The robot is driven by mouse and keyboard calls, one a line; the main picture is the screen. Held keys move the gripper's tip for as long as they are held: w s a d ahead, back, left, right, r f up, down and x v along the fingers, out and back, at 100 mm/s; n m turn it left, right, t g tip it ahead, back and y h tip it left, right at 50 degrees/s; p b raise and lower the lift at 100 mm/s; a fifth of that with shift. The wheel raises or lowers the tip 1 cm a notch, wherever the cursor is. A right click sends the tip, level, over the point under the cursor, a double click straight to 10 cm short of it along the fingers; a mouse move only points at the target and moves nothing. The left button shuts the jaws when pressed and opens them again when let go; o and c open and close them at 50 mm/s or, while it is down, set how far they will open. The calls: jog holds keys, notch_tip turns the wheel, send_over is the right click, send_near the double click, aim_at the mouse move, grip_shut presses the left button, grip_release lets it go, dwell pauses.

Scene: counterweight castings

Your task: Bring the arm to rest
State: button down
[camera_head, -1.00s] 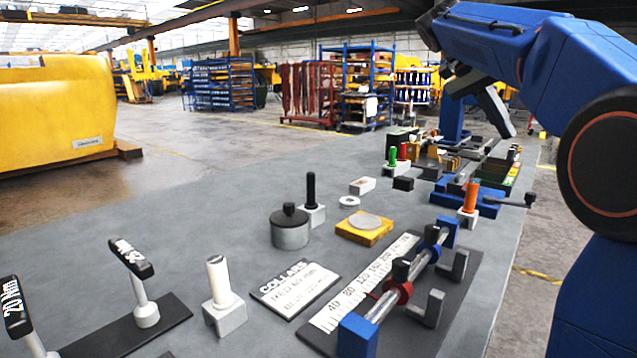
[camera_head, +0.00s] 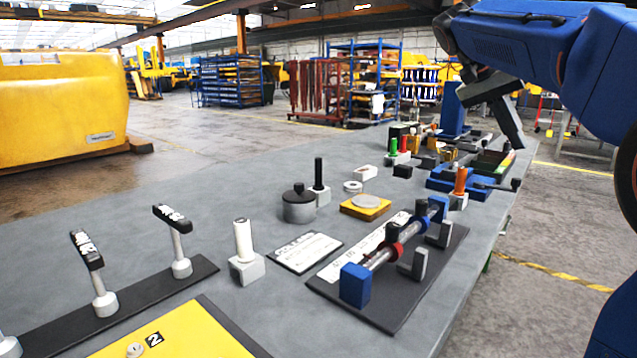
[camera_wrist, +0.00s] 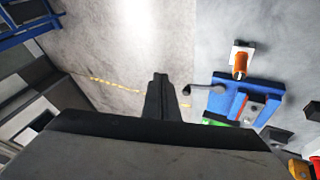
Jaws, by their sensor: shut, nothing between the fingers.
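My arm reaches in from the upper right of the head view, folded above the right side of the grey bench. My gripper (camera_head: 510,122) hangs downward near the bench's right edge, above the blue vise (camera_head: 455,183). In the wrist view my gripper (camera_wrist: 160,82) shows as dark fingers close together, shut, with nothing seen between them. The floor with a yellow line lies beyond the fingers there. The vise (camera_wrist: 228,100) and an orange-handled piece (camera_wrist: 240,64) lie to their right, apart from them.
A yellow plate (camera_head: 185,335) lies in front. Floor right of the bench is open.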

jog(key=s+a+f+n+t+y, duration=0.2)
jog(key=s+a+f+n, duration=0.1)
jog(key=s+f, duration=0.6)
jog(key=s+a+f+n+t+y, duration=0.2)
jog(key=s+a+f+n, duration=0.2)
jog(key=s+f, duration=0.4)
jog(key=s+a+f+n+t+y, duration=0.2)
jog(key=s+a+f, duration=0.3)
jog(key=f, duration=1.2)
jog(key=s+n, duration=0.1)
jog(key=s, duration=0.3)
jog(key=shift+s+a+f+n+y, duration=0.3)
jog(key=shift+f+n, duration=0.1)
